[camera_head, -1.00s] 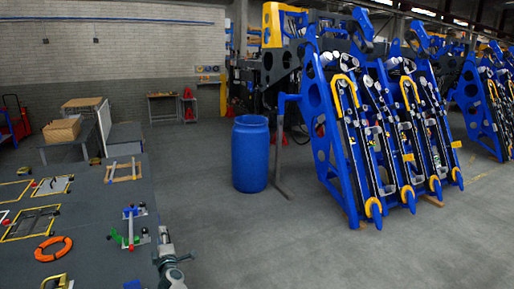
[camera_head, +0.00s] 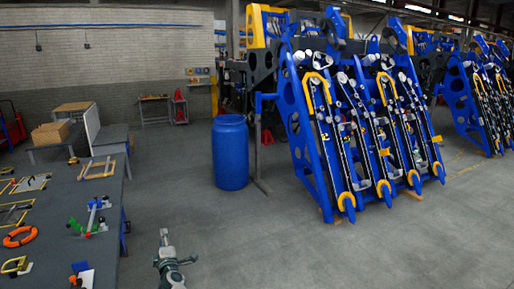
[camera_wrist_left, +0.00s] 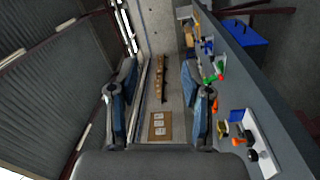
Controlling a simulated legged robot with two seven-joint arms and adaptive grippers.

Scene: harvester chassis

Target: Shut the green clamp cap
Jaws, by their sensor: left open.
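The green clamp (camera_head: 75,225) is a small fixture with green parts on a pale base, near the right edge of the grey table at lower left in the head view. Its green also shows right of centre in the left wrist view (camera_wrist_left: 211,79). I cannot tell how far its cap is open. My left gripper (camera_head: 164,239) is off the table's right edge, apart from the clamp and over the floor. In the left wrist view its fingers (camera_wrist_left: 158,88) are spread with nothing between them. My right gripper is not in view.
The grey table (camera_head: 112,245) also carries an orange ring (camera_head: 20,237), yellow and wooden frames, and a blue-and-white fixture (camera_head: 82,273). A blue barrel (camera_head: 230,155) stands beyond on the floor. Blue racks (camera_head: 310,150) fill the right. Floor between is clear.

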